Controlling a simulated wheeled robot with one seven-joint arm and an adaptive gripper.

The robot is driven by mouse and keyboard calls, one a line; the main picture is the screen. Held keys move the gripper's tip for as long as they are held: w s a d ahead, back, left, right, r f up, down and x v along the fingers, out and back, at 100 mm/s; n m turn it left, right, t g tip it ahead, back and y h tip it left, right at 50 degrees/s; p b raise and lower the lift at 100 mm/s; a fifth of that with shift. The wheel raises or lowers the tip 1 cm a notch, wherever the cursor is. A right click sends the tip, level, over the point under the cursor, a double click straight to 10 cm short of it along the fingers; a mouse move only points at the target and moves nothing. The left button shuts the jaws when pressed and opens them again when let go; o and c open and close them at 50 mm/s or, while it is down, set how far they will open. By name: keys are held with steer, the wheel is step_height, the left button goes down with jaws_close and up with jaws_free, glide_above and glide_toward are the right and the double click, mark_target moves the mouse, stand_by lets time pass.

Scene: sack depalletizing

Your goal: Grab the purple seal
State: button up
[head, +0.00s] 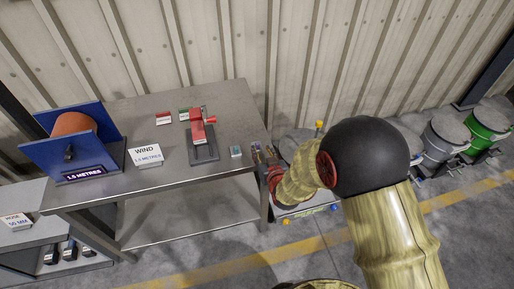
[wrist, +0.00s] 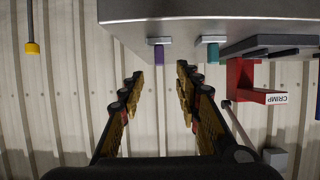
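The purple seal (wrist: 159,54) is a small purple cylinder on a pale grey block at the edge of the grey table (wrist: 225,14). The wrist view is upside down, so it appears to hang from the table. My gripper (wrist: 158,78) is open and empty, with its two black and yellow fingers spread on either side of the line to the seal. The seal appears just beyond the fingertips, roughly centred between them. In the head view my gripper (head: 263,154) is at the table's right end, and the purple seal cannot be made out clearly there.
A teal seal (wrist: 213,52) on a similar block stands close beside the purple one. A red press (head: 197,128) labelled CRIMP stands farther along the table. A blue reel stand (head: 87,152) and a WIND sign (head: 145,155) are at left. Buckets (head: 487,123) stand at right.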

mark_target(258, 145)
steer(key=b+x, duration=0.2)
steer(key=x, duration=0.5)
steer(key=shift+f, duration=0.15)
steer(key=shift+w+a, duration=0.1)
steer(key=shift+w, duration=0.15)
steer(key=c, duration=0.8)
jaws_close()
